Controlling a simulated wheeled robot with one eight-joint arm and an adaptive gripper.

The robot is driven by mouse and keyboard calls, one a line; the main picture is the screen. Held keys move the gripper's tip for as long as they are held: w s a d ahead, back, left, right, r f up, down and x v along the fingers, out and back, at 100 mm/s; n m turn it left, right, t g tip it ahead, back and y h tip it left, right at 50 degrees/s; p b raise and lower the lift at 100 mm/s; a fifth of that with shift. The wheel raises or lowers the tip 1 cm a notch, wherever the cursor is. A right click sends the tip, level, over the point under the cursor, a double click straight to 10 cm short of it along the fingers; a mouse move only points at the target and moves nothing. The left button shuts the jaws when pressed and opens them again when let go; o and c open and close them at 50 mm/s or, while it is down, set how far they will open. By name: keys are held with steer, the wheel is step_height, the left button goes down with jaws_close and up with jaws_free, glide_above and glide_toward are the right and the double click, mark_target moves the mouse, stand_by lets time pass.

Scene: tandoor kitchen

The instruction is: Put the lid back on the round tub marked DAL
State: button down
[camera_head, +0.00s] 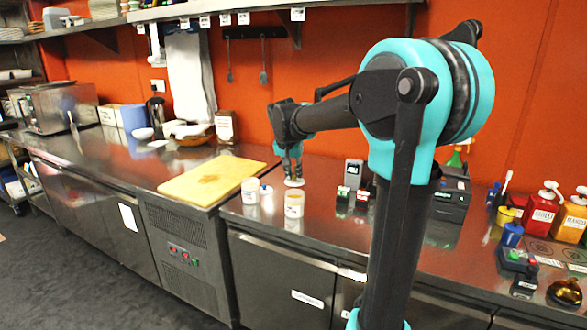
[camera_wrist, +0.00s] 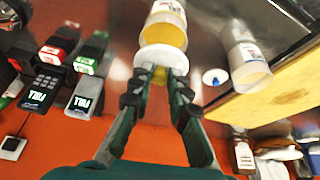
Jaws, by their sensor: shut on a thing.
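My gripper (camera_head: 291,168) is shut on a white round lid (camera_head: 293,182), held level just behind the right-hand tub. In the wrist view the lid (camera_wrist: 163,58) shows beyond my fingertips (camera_wrist: 158,78), with a bit of yellow, perhaps its knob, between them. The right-hand tub (camera_head: 294,206) is white; in the wrist view this tub (camera_wrist: 165,30) is open with yellow contents, apart from the lid. A second white tub (camera_head: 250,191) stands to its left. Its marking, like the other's, is too small to read, so I cannot tell which is DAL.
A white disc with a blue knob (camera_head: 266,188) lies between the tubs. A wooden board (camera_head: 212,180) lies to the left. Small dark devices (camera_head: 343,195) stand to the right. The steel counter's front edge is close before the tubs.

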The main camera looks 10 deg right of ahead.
mark_target(293, 183)
steer(key=shift+f, duration=2)
steer(key=shift+f, duration=0.15)
stand_by(0.5)
steer(key=c, duration=1.4)
jaws_free()
steer(key=shift+o, duration=0.4)
steer(key=o, duration=0.4)
steer(key=shift+o, duration=0.2)
steer(key=shift+r, duration=3.5)
